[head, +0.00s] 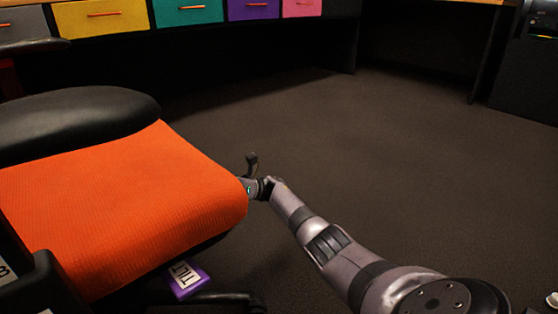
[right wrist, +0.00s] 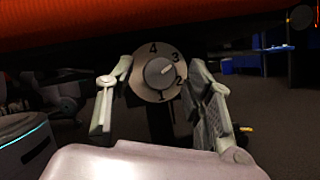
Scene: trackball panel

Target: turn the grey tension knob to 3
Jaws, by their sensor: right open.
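The grey tension knob (right wrist: 152,80) shows in the right wrist view under the front of the orange seat (head: 120,210). Its round face carries the numbers 1, 2, 3 and 4 and a short white pointer mark. The mark points right and slightly up, between 2 and 3. My right gripper (right wrist: 161,66) is open, with one finger on each side of the knob; I cannot tell whether either touches it. In the head view the right gripper is at the seat's front right edge, partly hidden by the seat. My left gripper is not in view.
A purple TILT tag (head: 187,277) hangs below the seat's near edge. A black armrest (head: 75,120) lies along its far side. Coloured drawers (head: 188,11) line the back. The carpet (head: 380,150) right of the chair is clear.

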